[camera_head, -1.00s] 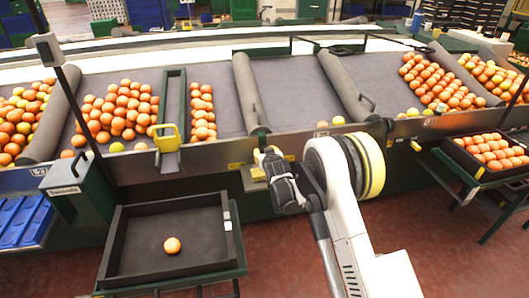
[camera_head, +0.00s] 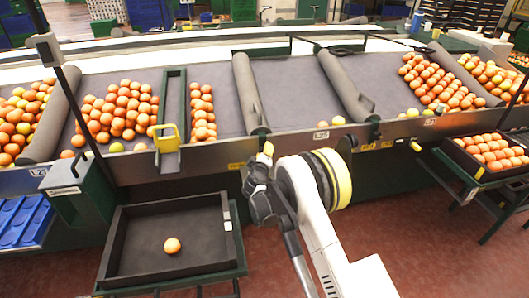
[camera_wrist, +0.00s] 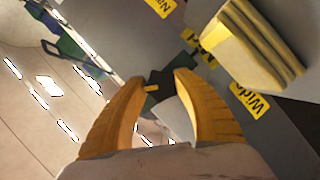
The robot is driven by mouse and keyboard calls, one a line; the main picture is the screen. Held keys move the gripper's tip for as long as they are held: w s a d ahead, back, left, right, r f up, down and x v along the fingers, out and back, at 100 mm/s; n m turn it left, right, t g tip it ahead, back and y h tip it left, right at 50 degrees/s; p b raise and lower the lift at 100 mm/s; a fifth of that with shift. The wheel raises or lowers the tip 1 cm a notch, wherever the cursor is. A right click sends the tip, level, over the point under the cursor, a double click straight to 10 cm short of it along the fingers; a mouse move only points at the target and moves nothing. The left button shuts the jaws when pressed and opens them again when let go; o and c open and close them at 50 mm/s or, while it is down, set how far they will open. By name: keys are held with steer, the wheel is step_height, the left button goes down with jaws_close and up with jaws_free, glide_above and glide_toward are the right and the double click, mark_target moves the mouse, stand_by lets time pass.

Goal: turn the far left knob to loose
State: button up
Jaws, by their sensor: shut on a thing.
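The knob is mostly hidden by my gripper; a dark piece with a small yellow mark, which appears to be the knob (camera_wrist: 162,80), shows between the fingertips in the wrist view. My gripper (camera_wrist: 160,78) has curved yellow fingers closed around this dark piece. In the head view my gripper (camera_head: 265,152) is at the front panel of the sorting table, below the middle lane. Yellow labels lie near it in the wrist view: one reads "Wide" (camera_wrist: 250,101), another starting "Na" (camera_wrist: 160,5) is cut off. I cannot read a "loose" mark.
A ridged yellow block (camera_wrist: 245,45) sits close to the right finger. A yellow handle (camera_head: 167,138) stands on the panel to the left. A dark tray (camera_head: 135,243) with one orange (camera_head: 172,245) is at front left. A full crate (camera_head: 470,170) stands at right.

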steer(key=n+t, duration=0.1)
steer(key=n, duration=0.1)
steer(key=n+t+h, duration=0.1)
steer(key=n, duration=0.2)
steer(key=shift+a+n, duration=0.1)
steer(key=shift+n, duration=0.2)
steer(key=shift+r, duration=0.1)
stand_by(0.5)
steer(key=o, duration=1.2)
steer(key=s, duration=0.4)
steer(key=s+a, duration=0.1)
steer(key=s, duration=0.7)
steer(key=shift+a, duration=0.15)
steer(key=shift+w, duration=0.1)
